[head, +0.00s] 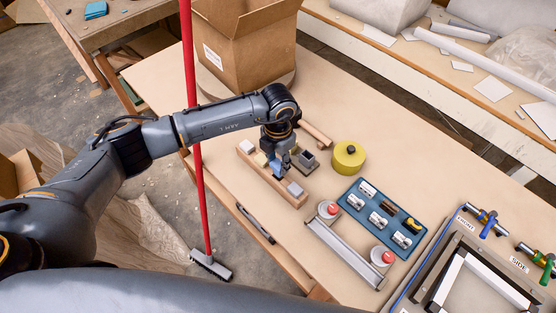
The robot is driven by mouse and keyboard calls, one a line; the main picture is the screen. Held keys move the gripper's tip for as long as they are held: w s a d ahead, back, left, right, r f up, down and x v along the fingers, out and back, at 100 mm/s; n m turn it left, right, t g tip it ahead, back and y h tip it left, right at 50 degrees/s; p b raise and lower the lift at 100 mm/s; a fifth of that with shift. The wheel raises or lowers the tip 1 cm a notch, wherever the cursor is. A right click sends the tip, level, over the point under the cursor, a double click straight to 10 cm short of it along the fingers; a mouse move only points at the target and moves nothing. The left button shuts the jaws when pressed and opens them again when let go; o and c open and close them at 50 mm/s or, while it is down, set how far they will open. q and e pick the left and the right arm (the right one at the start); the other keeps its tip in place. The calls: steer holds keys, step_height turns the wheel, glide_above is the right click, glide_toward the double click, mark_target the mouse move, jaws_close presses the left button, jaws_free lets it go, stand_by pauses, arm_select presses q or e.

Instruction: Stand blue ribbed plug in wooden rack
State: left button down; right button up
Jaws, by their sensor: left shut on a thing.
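The wooden rack (268,182) is a long light-brown bar lying slantwise near the table's front edge. A grey block-like plug (246,146) stands at its far left end, a yellowish one (261,159) beside it, and a grey-lavender one (295,189) near its right end. My left gripper (281,163) points down over the middle of the rack and is shut on a small blue piece, which looks like the blue ribbed plug (277,166). The fingers partly hide it; its ribs, and whether it touches the rack, cannot be made out. My right gripper is not in view.
A dark block holder (305,160) stands close behind the rack. A yellow round container (348,157), a blue tray (381,217) and a metal bar with red knobs (345,245) lie to the right. A cardboard box (245,50) stands behind; a red broom handle (189,60) leans at the front edge.

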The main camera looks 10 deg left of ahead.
arm_select(q)
steer(key=shift+b, duration=0.3)
stand_by(0.8)
steer(key=shift+f, duration=0.2)
steer(key=shift+f+b, duration=0.3)
steer(key=shift+b, duration=0.25)
steer(key=shift+f+b, duration=0.8)
steer(key=shift+f, duration=0.05)
stand_by(0.5)
steer(key=c, duration=0.8)
jaws_free()
steer(key=shift+o, duration=0.8)
